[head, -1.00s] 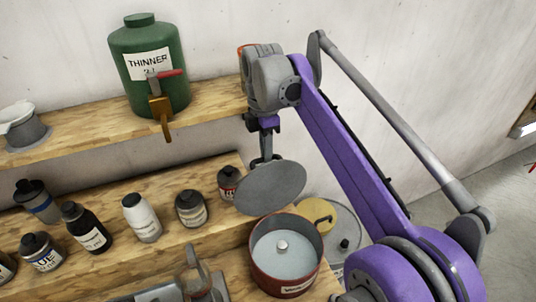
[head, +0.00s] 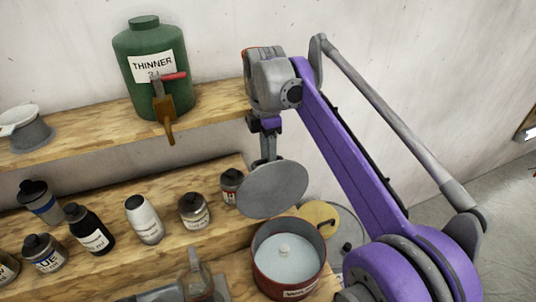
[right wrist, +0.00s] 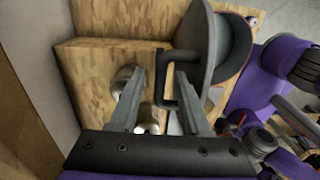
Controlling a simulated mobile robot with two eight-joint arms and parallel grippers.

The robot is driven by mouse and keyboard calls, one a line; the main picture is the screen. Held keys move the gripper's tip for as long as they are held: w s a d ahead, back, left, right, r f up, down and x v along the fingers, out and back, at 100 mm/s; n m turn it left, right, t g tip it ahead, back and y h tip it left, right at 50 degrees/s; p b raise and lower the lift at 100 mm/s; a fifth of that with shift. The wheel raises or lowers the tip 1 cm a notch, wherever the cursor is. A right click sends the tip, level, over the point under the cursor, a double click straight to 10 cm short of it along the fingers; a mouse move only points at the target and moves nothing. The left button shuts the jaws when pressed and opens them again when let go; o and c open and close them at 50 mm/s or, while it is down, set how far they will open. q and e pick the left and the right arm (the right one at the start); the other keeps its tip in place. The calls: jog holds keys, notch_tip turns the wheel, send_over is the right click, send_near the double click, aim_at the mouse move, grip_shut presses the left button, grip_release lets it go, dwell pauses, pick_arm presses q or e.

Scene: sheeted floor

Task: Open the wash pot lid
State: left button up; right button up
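The wash pot (head: 288,268) is a dark red pot with a label, open at the top, with a pale round surface and a small knob inside. Its grey round lid (head: 272,190) stands steeply tilted above the pot's back rim, apart from the visible opening. In the right wrist view the lid (right wrist: 200,45) is nearly edge-on, with a dark bracket handle (right wrist: 166,78). My right gripper (right wrist: 160,85) has its fingers apart, with the handle bar between them and one finger at the handle's loop. In the head view its fingertips are hidden behind the lid. My left gripper is not in view.
Several paint bottles (head: 145,220) stand on the wooden shelf left of the pot. A green thinner container (head: 155,70) stands on the upper shelf. A yellow disc (head: 320,216) lies just behind the pot. A glass-like vessel (head: 197,275) is close at its left.

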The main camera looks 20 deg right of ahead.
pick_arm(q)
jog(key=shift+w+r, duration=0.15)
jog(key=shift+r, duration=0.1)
pick_arm(e)
notch_tip(320, 180, up, 11)
jog(key=shift+w+f, duration=0.15)
jog(key=shift+w, duration=0.2)
dwell(0.5)
